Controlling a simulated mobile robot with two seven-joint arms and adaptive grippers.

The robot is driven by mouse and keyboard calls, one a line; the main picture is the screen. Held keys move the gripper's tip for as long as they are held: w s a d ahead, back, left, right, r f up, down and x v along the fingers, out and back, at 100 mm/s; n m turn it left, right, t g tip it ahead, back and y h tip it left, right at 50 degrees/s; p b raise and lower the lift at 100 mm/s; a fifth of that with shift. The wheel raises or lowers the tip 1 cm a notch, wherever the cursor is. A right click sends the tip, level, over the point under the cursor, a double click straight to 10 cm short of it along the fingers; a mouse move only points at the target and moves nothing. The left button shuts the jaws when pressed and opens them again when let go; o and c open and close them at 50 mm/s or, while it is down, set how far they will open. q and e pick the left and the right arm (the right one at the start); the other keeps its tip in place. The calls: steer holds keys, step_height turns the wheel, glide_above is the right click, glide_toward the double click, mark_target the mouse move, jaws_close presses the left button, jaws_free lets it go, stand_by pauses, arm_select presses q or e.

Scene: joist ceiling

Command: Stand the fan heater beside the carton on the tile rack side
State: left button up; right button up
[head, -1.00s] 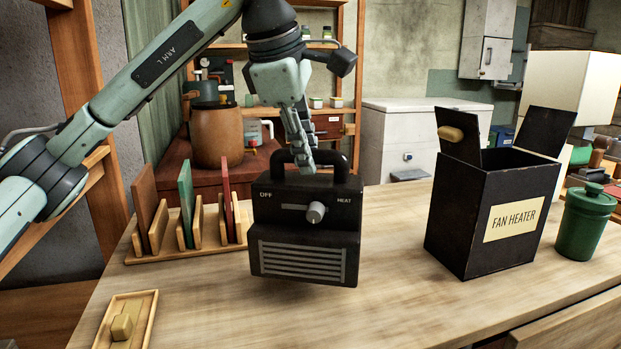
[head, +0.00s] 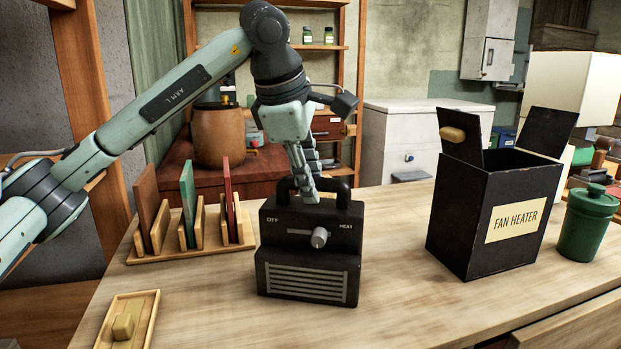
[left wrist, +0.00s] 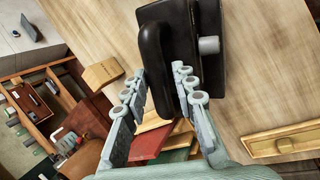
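The black fan heater (head: 306,255) is upright on or just above the wooden table, its knob and grille facing me. It stands between the tile rack (head: 190,245) and the black carton (head: 480,225) labelled FAN HEATER, nearer the rack, with a gap to the carton. My left gripper (head: 311,196) is at the heater's top handle. In the left wrist view its fingers lie on both sides of the dark handle (left wrist: 157,55), closed on it. Whether the heater's underside fully touches the table is hard to tell. My right gripper is not in view.
The carton's flaps stand open. A green lidded canister (head: 588,225) is right of it. A small wooden tray (head: 146,312) with a yellowish block lies at the front left. The table between heater and carton is bare.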

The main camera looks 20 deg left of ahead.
arm_select(q)
steer(key=shift+o, duration=0.8)
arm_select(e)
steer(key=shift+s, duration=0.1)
arm_select(q)
steer(key=shift+r, duration=0.15)
steer(key=v, duration=1.2)
steer(key=shift+p, duration=0.4)
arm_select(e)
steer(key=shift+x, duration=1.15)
